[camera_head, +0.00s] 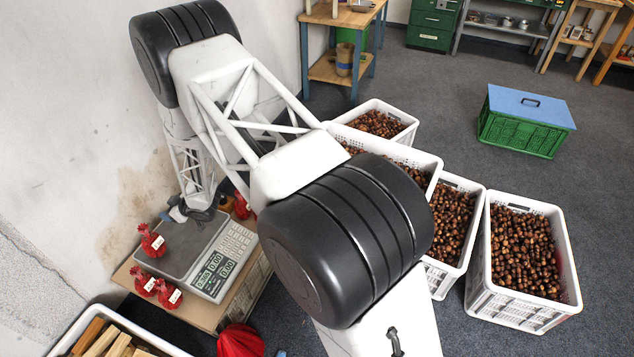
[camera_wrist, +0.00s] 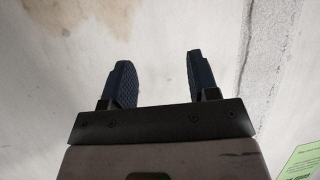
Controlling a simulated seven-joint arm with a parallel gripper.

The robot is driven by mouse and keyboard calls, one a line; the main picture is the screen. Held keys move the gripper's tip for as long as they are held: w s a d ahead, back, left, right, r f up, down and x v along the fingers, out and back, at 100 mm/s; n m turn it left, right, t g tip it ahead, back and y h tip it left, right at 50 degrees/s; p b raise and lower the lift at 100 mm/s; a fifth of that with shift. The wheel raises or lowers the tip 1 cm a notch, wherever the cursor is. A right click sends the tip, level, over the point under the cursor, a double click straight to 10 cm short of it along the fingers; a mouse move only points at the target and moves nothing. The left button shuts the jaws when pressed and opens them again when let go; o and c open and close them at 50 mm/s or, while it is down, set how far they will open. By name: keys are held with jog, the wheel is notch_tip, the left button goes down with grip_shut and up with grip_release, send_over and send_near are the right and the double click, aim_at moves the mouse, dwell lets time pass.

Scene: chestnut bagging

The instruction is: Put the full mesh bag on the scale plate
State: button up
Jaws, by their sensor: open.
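The scale (camera_head: 222,262) stands on a low wooden table, with its dark flat plate (camera_head: 183,258) on the left and its keypad and displays on the right. A red mesh bag with a white tag (camera_head: 151,240) is at the plate's left edge; I cannot tell whether it rests on the plate or beside it. Two more tagged red bags (camera_head: 168,294) lie by the near left corner. Another red bag (camera_head: 241,206) is partly hidden behind my arm. My gripper (camera_head: 174,213) is at the plate's far end. In the wrist view its two fingers (camera_wrist: 163,82) are apart, with nothing between them.
A red mesh heap (camera_head: 240,341) is at the bottom edge. White crates of chestnuts (camera_head: 524,250) stand to the right. A crate of wood pieces (camera_head: 165,343) is at the lower left. The wall (camera_head: 75,130) is close to my gripper. A green lidded crate (camera_head: 523,136) stands farther off.

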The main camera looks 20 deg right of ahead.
jog(key=s+d+r+m+h, duration=0.1)
jog(key=d+r+h, duration=0.1)
jog(key=d+r, duration=0.55)
jog(key=s+d+r+m+t+h, duration=0.1)
jog(key=d+r+m+h, duration=0.2)
jog(key=r, duration=0.7)
jog(key=s+d+r+h, duration=0.2)
jog(key=d+r, duration=0.5)
jog(key=r, duration=0.2)
jog(key=s+d+r+m+g+h, duration=0.1)
jog(key=s+d+r+m+h, duration=0.25)
jog(key=s+d+r, duration=0.95)
jog(key=s+d+r+m+g, duration=0.1)
jog(key=s+r, duration=0.1)
jog(key=s, duration=0.9)
jog(key=s+d+r+m+g, duration=0.1)
jog(key=s+d+r+g, duration=0.1)
jog(key=s, duration=1)
jog(key=s+d+r+m+g, duration=0.2)
jog(key=s+r, duration=0.1)
jog(key=s, duration=0.9)
jog(key=shift+d+r, duration=0.25)
jog(key=shift+r, duration=0.15)
